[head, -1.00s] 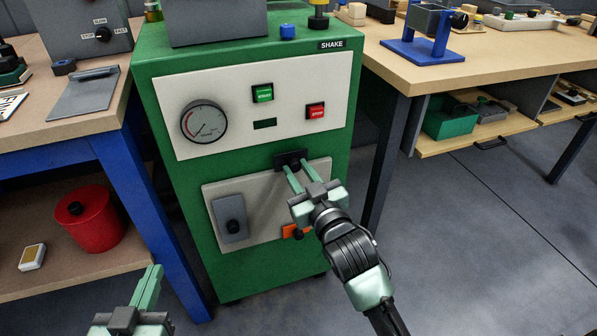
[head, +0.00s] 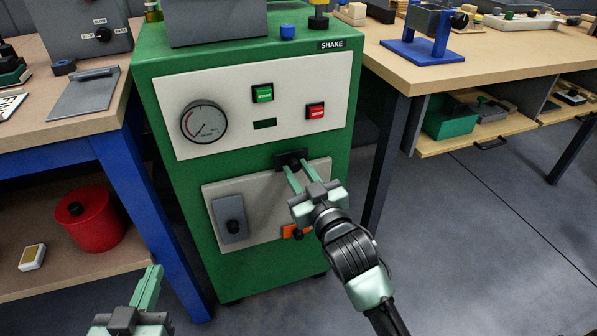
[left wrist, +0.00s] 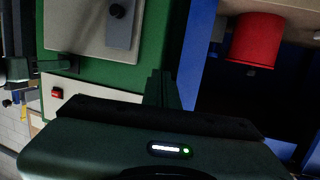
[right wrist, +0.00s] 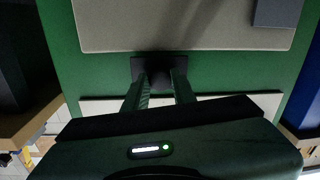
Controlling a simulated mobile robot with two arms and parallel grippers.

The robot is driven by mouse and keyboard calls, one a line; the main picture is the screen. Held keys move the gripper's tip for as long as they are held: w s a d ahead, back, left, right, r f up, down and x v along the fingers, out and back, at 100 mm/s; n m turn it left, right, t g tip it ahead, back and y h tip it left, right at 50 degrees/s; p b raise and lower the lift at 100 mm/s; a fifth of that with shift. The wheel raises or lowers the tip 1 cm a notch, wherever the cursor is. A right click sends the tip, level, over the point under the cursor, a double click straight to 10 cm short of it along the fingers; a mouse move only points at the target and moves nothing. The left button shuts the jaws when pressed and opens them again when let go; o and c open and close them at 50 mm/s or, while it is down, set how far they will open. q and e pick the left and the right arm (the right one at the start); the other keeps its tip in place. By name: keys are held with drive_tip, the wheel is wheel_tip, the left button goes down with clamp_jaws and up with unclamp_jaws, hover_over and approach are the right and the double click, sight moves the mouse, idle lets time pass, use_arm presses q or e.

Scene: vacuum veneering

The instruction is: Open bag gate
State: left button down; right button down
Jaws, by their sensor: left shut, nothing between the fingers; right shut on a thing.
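The green machine (head: 180,225) has a pale lower panel (head: 270,185) on its front. The panel carries a grey plate with a dark knob (head: 232,226) and an orange part with a dark knob (head: 290,231). A black handle (head: 291,154) sits at the panel's top edge; it also shows in the right wrist view (right wrist: 158,66). My right gripper (head: 291,167) is shut on this handle, and its fingers hide part of it. My left gripper (head: 155,270) is shut and empty, low and left of the machine. I cannot tell which part is the bag gate.
The upper panel has a gauge (head: 204,122), a green button (head: 262,93) and a red button (head: 316,111). A blue-legged bench (head: 140,165) stands close on the left, with a red pot (head: 105,226) on its shelf. A wooden table (head: 430,75) stands on the right.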

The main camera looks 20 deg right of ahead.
idle(0.4)
